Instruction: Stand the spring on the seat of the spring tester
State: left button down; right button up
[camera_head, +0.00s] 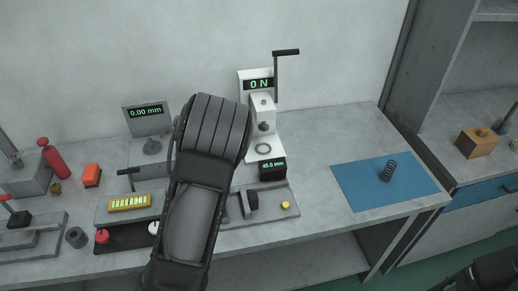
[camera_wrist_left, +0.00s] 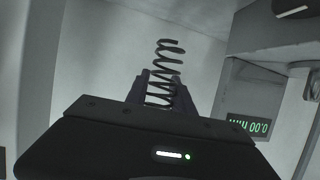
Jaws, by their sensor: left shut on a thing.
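My left gripper (camera_wrist_left: 160,84) is shut on a dark coil spring (camera_wrist_left: 168,52) in the left wrist view. The spring's coils stick out beyond the fingertips and lean slightly. In the head view my left arm hides that gripper and its spring. The spring tester (camera_head: 264,108) stands at the back centre, with a "0 N" display and a crank on its right. Its seat (camera_head: 263,150), a ringed spot on a pale base, is empty below the plunger. Another dark spring (camera_head: 386,170) stands on the blue mat (camera_head: 350,187) at the right. My right gripper's fingers do not show.
A gauge reading 0.00 mm (camera_head: 148,118) stands left of the tester. A small 45.0 mm display (camera_head: 272,168) sits at the tester's front. A grey fixture (camera_head: 275,208) lies before it. Bench space between the tester and mat is clear.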

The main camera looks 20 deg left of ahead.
pick_arm(q)
jog(key=d+f+m+t+h+b, duration=0.1)
jog(key=m+h+b, duration=0.1)
jog(key=m+h, duration=0.1)
jog(key=s+d+f+m+t+h+b, duration=0.1)
jog(key=d+f+m+h+b, duration=0.1)
jog(key=m+h, duration=0.1)
jog(key=s+d+f+m+t+h+b, duration=0.1)
jog(key=m+t+h+b, duration=0.1)
jog(key=h+b, duration=0.1)
jog(key=shift+d+f+m, duration=0.15)
jog(key=shift+d+m, duration=0.25)
jog(key=s+d+m+h, duration=0.1)
jog(key=s+d+f+m+h+b, duration=0.1)
jog(key=s+d, duration=0.1)
jog(key=s+d+m+h+b, duration=0.1)
jog(key=shift+s+d+f+h, duration=0.25)
jog(key=shift+f+h, duration=0.1)
jog(key=shift+h, duration=0.05)
jog(key=shift+s+d, duration=0.15)
jog(key=shift+d, duration=0.05)
jog(key=w+d, duration=0.4)
jog(key=w, duration=0.1)
jog(key=w+d, duration=0.4)
jog(key=d, duration=0.1)
jog(key=shift+w+d, duration=0.1)
jog(key=shift+w, duration=0.3)
